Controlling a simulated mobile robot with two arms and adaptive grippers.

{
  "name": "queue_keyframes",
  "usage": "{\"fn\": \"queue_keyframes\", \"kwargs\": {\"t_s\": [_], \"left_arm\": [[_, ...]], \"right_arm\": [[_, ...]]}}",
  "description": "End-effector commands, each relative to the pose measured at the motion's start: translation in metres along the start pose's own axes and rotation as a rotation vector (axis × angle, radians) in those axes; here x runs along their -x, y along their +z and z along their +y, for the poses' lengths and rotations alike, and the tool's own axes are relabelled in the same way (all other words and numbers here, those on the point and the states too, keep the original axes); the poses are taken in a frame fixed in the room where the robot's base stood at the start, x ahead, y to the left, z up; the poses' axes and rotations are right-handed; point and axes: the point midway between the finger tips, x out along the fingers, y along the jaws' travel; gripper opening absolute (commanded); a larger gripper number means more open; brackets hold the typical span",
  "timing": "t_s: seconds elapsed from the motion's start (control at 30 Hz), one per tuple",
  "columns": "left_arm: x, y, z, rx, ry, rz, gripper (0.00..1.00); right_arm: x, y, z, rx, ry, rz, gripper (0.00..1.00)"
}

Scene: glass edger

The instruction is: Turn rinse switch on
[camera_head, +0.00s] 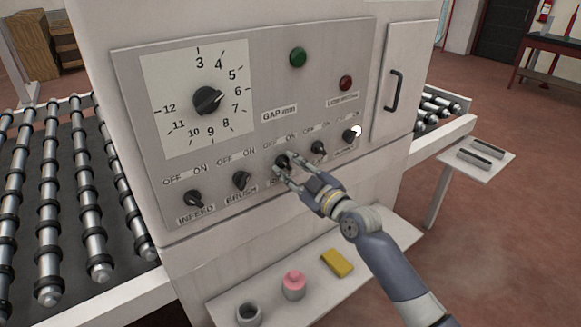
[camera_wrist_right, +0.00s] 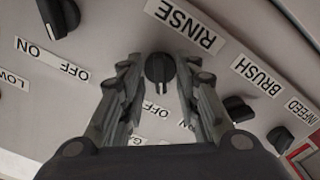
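The rinse switch (camera_head: 282,162) is a small black knob in the middle of the lower switch row on the panel. It also shows in the right wrist view (camera_wrist_right: 160,68), next to the RINSE label (camera_wrist_right: 186,22). My right gripper (camera_head: 283,165) is at this knob, with one finger on each side of it. In the right wrist view my right gripper (camera_wrist_right: 162,82) has its fingers spread, with gaps between them and the knob. My left gripper is not in view.
The brush knob (camera_head: 241,181) and infeed knob (camera_head: 194,199) are left of the rinse switch; another knob (camera_head: 318,148) is close on its right. A gap dial (camera_head: 207,100) sits above. A shelf below holds a yellow block (camera_head: 337,263) and a pink-topped jar (camera_head: 294,284).

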Motion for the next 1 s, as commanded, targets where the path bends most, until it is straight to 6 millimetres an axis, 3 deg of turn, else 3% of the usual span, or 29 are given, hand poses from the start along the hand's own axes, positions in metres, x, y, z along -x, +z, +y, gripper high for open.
{"fn": "queue_keyframes", "kwargs": {"t_s": [0.3,0.43,0.47,1.0], "left_arm": [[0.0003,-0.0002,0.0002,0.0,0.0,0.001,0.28],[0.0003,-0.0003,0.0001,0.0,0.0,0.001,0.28],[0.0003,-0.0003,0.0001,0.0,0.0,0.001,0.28],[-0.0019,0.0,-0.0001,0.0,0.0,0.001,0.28]], "right_arm": [[-0.0022,0.0003,-0.0006,0.0,-0.001,-0.001,0.3],[-0.0021,0.0003,-0.0005,0.0,-0.001,-0.001,0.03],[-0.002,0.0003,-0.0004,0.0,-0.001,-0.001,0.0],[-0.0019,0.0007,-0.0006,-0.084,0.0,0.0,0.0]]}}
